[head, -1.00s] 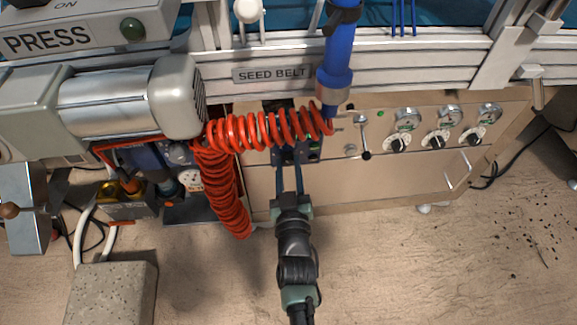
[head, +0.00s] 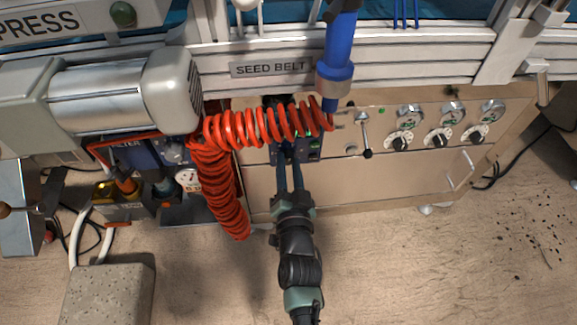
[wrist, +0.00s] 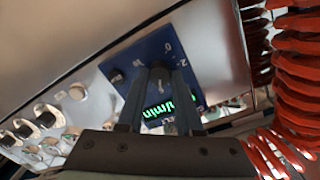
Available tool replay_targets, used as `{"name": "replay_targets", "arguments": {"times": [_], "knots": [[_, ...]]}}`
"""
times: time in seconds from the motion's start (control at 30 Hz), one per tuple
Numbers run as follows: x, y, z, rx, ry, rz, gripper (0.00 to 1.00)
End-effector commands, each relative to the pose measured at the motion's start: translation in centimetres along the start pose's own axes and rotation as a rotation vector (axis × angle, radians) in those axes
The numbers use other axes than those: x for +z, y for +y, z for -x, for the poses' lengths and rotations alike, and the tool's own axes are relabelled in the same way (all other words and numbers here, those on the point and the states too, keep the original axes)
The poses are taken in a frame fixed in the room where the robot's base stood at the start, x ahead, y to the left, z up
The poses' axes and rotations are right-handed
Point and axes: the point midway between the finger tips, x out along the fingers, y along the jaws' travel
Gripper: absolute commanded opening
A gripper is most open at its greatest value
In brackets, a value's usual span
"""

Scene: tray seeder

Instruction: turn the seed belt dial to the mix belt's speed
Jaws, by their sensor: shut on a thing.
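The dial (wrist: 160,71) is a dark knob on a blue panel (wrist: 136,57) with scale marks around it. My gripper (wrist: 159,78) is shut on the dial, one finger on each side. A green lit readout (wrist: 170,107) shows on the panel below the dial, upside down and partly covered by my fingers, so its number cannot be read. In the head view my gripper (head: 286,158) reaches up to the panel under the red coiled hose, which hides the dial.
A red coiled hose (head: 215,195) hangs close to the left of my gripper and crosses above it. A SEED BELT sign (head: 268,69) is on the rail. A lever (head: 364,135) and several knobs and gauges (head: 438,139) lie to the right.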

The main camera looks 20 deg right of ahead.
Motion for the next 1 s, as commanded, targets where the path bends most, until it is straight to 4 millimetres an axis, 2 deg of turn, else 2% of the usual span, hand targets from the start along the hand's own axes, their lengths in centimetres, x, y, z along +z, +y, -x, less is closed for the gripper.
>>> {"name": "replay_targets", "arguments": {"times": [0.23,0.73,0.77,0.9,1.0], "knots": [[0.05,0.07,0.05,0.0,-0.005,-0.069,0.0],[0.04,0.08,0.05,0.0,-0.006,-0.082,0.0],[0.04,0.08,0.06,0.0,-0.006,-0.082,0.4],[0.03,0.06,0.04,0.0,-0.005,-0.082,0.65],[0.02,0.05,0.03,0.0,-0.005,-0.082,0.65]]}}
